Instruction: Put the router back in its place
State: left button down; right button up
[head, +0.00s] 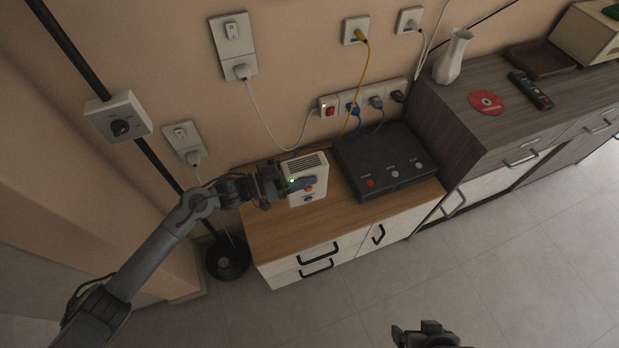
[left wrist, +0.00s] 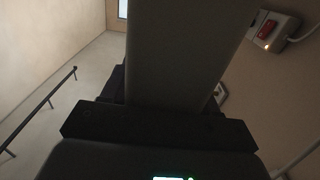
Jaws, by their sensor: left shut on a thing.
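The router, seemingly the small white box with a slotted top (head: 305,163), stands upright on the wooden top of the low cabinet (head: 262,238), towards its left part. An orange mark shows on its front. My left gripper (head: 290,186) reaches it from the left and is shut on it. In the left wrist view the held body (left wrist: 180,55) fills the middle as a dark grey slab between the fingers. Whether its base touches the cabinet top is hard to tell. My right gripper (head: 425,336) shows only partly at the bottom edge, with nothing seen in it; its opening is unclear.
A black box with several buttons (head: 385,162) sits right of the router. A taller grey cabinet (head: 448,128) with a white vase (head: 453,58) stands to the right.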

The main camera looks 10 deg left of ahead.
pick_arm(q)
jog(key=w+a+b, duration=0.5)
jog(key=w+a, duration=0.1)
jog(key=a, duration=0.4)
dwell(0.4)
jog(key=shift+w+r, duration=0.1)
jog(key=shift+a+b, duration=0.3)
jog(key=shift+a, duration=1.05)
jog(key=shift+f, duration=0.2)
